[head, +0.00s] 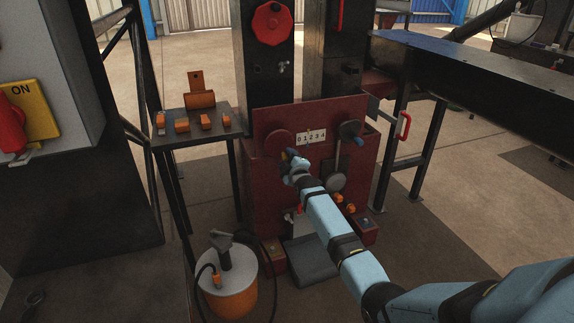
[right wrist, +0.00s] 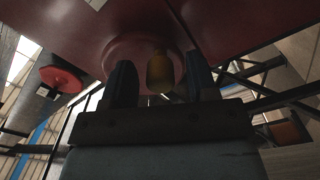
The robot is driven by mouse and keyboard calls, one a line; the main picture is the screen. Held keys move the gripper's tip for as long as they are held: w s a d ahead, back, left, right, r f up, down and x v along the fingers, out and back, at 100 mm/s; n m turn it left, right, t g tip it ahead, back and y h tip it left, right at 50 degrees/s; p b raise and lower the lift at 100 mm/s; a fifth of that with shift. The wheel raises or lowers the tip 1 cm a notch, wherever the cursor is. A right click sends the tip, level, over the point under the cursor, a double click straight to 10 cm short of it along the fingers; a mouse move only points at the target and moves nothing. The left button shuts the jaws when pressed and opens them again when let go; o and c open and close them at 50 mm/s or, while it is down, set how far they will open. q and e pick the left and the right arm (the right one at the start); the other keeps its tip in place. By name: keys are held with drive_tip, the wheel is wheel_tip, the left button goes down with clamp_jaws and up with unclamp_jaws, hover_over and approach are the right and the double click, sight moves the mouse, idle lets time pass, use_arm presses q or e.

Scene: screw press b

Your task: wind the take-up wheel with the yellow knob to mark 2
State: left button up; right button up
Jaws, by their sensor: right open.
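The take-up wheel (head: 279,144) is a dark red disc on the front of the red press, left of the white scale plate (head: 311,138) marked 0 to 4. I cannot tell which mark is indicated. My right gripper (head: 289,157) is at the wheel's lower right edge and partly covers it. In the right wrist view the wheel (right wrist: 125,50) is just ahead. The yellow knob (right wrist: 160,70) stands between the two open, dark blue-grey fingers (right wrist: 160,82), with a gap on each side. My left gripper is not in view.
A small shelf (head: 190,138) with orange parts stands left of the press. A red handwheel (head: 271,23) is above. An orange and white drum (head: 232,278) stands on the floor at front left.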

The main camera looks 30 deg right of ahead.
drive_tip(key=shift+w+d, duration=0.1)
drive_tip(key=shift+w, duration=0.3)
drive_tip(key=shift+c, duration=0.2)
drive_tip(key=c, duration=0.9)
